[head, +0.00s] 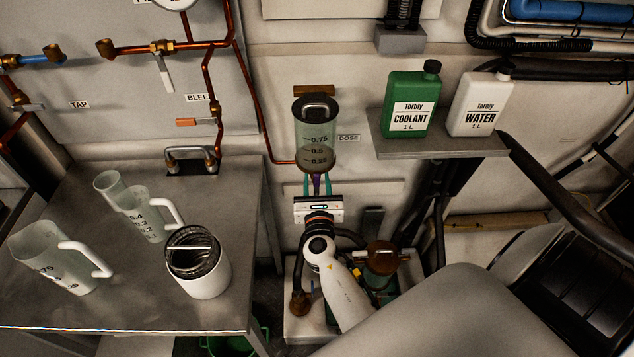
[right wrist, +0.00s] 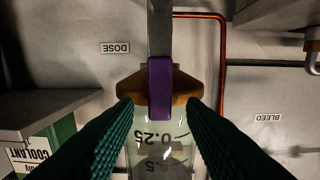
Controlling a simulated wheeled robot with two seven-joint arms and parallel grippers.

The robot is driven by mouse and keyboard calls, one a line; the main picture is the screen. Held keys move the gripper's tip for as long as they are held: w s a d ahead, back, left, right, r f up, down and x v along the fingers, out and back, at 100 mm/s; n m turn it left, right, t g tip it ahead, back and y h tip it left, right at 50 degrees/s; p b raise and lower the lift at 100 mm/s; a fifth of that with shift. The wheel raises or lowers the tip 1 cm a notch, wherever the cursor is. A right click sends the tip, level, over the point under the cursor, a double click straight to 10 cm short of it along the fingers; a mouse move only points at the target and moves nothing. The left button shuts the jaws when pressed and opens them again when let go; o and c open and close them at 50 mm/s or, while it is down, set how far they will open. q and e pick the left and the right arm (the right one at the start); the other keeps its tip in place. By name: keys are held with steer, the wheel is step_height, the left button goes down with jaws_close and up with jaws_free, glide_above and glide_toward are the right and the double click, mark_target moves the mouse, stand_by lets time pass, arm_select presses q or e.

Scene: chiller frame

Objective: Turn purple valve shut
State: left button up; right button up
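The purple valve handle (right wrist: 160,88) sits at the bottom outlet of the DOSE vessel, and its bar lies in line with the grey pipe (right wrist: 160,30) in the right wrist view. In the head view the purple handle (head: 317,184) shows as a small strip below the clear DOSE vessel (head: 316,133). My right gripper (head: 317,180) is just below and in front of it. Its teal fingers (right wrist: 160,106) are open, one on each side of the handle, with gaps visible on both sides. My left gripper is not in view.
A shelf (head: 440,146) with a green coolant bottle (head: 410,106) and a white water bottle (head: 479,104) is right of the vessel. A table (head: 130,310) with jugs stands at left. Copper pipes (head: 262,125) run left of the vessel.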

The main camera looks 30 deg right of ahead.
steer(key=shift+c, duration=0.4)
jaws_close()
